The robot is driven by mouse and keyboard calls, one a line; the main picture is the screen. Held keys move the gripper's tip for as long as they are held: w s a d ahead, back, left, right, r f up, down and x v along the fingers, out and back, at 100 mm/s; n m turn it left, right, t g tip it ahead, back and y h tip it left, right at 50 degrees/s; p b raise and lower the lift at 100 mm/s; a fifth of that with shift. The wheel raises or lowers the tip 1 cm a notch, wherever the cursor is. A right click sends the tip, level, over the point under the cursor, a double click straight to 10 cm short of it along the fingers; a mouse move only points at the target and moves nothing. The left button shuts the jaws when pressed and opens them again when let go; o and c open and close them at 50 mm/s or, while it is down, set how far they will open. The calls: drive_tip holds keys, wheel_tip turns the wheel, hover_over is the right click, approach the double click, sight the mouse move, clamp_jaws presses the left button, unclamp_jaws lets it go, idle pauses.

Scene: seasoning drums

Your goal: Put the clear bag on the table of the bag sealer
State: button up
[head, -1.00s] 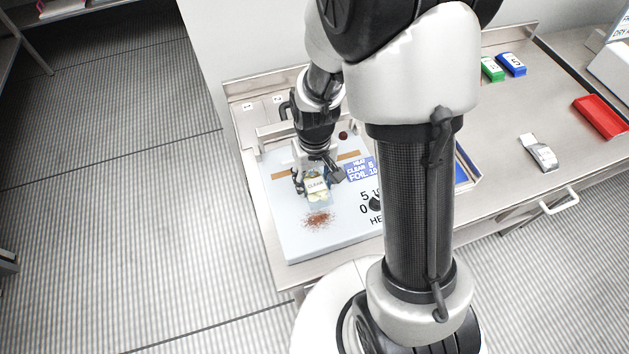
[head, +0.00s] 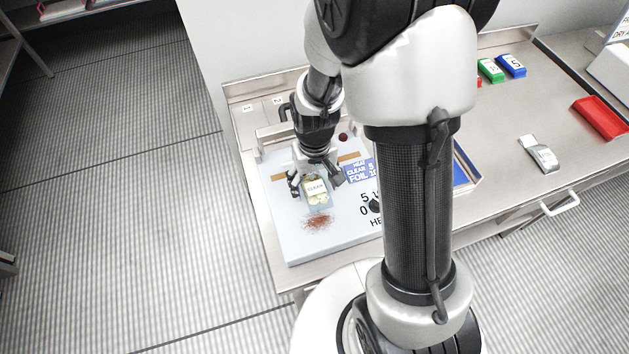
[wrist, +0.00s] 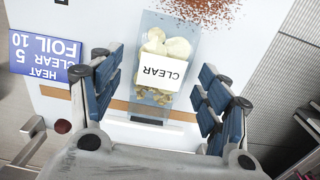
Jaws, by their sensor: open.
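The clear bag (head: 316,190), with a white CLEAR label and pale pieces inside, lies on the pale table of the bag sealer (head: 293,240). In the wrist view the bag (wrist: 166,45) lies between and a little beyond the open fingers of my gripper (wrist: 160,98). Neither finger appears to touch it. In the head view my gripper (head: 315,180) is just behind the bag, low over the table. The bag's end nearest my gripper lies by the brown strip (wrist: 112,104).
Reddish-brown powder (head: 318,222) is spilled on the sealer table in front of the bag. A blue settings sign (head: 361,171) stands to the right. Green (head: 491,69), blue (head: 511,66) and red (head: 600,117) items and a metal scoop (head: 538,153) lie on the counter at right.

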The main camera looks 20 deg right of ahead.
wheel_tip(320, 180, up, 12)
drive_tip(key=r+p, duration=0.1)
drive_tip(key=p, duration=0.3)
wheel_tip(320, 180, up, 9)
drive_tip(key=t, duration=0.2)
hover_over(314, 186)
drive_tip(key=s, duration=0.4)
drive_tip(key=s+r+t, duration=0.2)
drive_tip(key=s+r, duration=0.5)
drive_tip(key=s, duration=0.4)
drive_tip(key=shift+t, duration=0.3)
drive_tip(key=shift+d, duration=0.1)
